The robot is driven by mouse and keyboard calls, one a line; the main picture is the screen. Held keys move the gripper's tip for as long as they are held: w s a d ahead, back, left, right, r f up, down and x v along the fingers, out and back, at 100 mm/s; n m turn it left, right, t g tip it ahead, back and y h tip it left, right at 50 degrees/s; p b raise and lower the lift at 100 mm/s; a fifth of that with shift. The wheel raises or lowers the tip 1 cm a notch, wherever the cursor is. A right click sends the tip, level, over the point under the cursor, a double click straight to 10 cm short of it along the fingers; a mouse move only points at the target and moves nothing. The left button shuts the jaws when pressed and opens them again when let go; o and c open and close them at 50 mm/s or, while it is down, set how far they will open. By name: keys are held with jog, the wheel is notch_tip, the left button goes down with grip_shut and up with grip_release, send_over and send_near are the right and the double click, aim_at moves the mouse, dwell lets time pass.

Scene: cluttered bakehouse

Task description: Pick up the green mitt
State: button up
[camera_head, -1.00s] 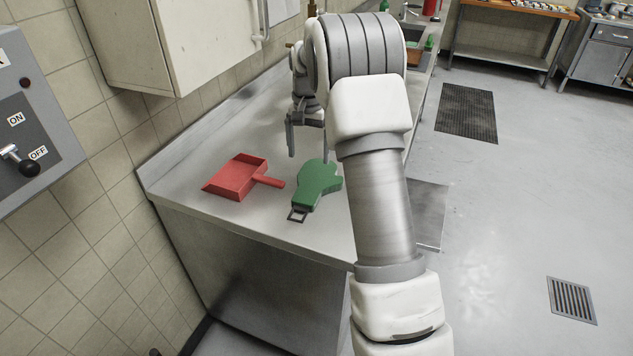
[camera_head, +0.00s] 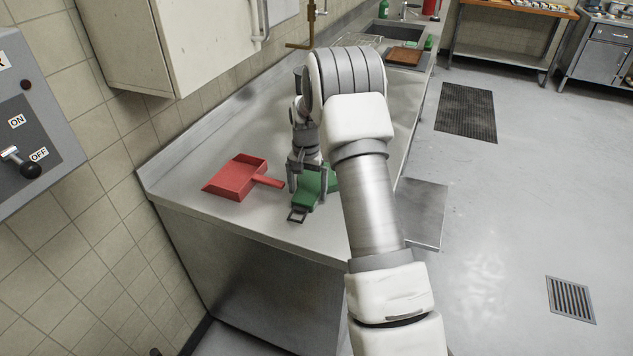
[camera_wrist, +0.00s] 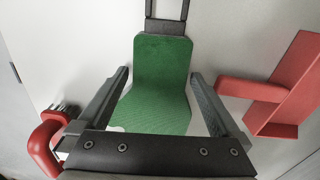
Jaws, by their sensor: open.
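The green mitt (camera_head: 309,190) lies flat on the steel counter near its front end, with a dark loop at its cuff end. My gripper (camera_head: 308,193) is open and low over the mitt, pointing down, and hides part of it in the head view. In the wrist view the mitt (camera_wrist: 162,75) lies between the two open fingers of my gripper (camera_wrist: 160,78), with a finger on each side. The fingers are apart from its edges there, and the mitt's lower part is hidden behind the gripper's crossbar.
A red dustpan (camera_head: 236,178) lies just left of the mitt, its handle (camera_wrist: 250,90) close to one finger. The steel counter (camera_head: 250,225) is bare in front. A wall cabinet (camera_head: 180,40) hangs above the left side. A brown board (camera_head: 405,57) lies near the sink.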

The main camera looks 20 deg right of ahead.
jog(key=shift+c, duration=0.3)
jog(key=shift+r, duration=0.1)
jog(key=c, duration=1.2)
